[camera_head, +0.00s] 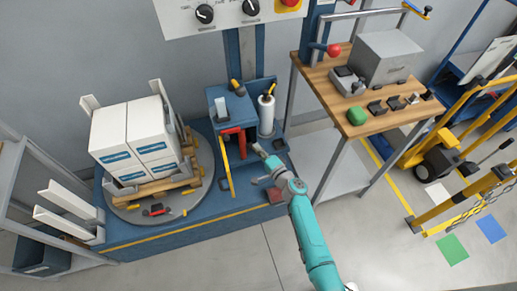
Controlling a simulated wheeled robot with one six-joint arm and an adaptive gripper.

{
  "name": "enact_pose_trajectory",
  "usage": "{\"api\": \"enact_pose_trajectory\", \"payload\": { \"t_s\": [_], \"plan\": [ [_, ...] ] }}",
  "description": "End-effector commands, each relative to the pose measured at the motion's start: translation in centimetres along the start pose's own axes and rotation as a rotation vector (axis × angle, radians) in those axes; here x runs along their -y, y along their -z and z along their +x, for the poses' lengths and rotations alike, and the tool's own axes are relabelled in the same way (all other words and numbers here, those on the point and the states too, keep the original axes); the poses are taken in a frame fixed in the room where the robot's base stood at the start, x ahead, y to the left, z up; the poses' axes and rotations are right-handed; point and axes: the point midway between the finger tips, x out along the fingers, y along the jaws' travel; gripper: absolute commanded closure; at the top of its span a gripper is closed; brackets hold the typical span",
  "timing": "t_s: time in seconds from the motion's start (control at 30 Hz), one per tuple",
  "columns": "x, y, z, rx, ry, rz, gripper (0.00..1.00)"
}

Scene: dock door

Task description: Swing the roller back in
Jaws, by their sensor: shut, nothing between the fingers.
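A white upright roll (266,114) with a dark top stands on the right side of the blue machine housing (232,102). I cannot tell for certain whether this is the roller. A red bar (232,131) runs across the housing's front, and a yellow bar (226,176) slants down from it. My gripper (259,150) is shut and empty. It is in front of the housing, just below the white roll and right of the red bar. Whether it touches anything cannot be told. The gripper and wrist hide part of the blue base behind them.
White boxes (112,137) on a wooden pallet sit on a round grey turntable (203,194) at left. A wooden workbench (349,127) with a grey box (386,57) and a green object (357,116) stands at right. Yellow equipment (443,127) is farther right. Front floor (205,262) is clear.

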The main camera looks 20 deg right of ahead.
Motion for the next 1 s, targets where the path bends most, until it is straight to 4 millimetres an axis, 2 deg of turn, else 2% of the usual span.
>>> {"api": "enact_pose_trajectory", "payload": {
  "t_s": [0.6, 1.0],
  "plan": [
    [0.2, -3.4, 1.7, 0.002, 0.000, 0.000, 1.00],
    [0.3, -4.0, 2.1, 0.000, 0.000, 0.000, 1.00]
  ]
}}
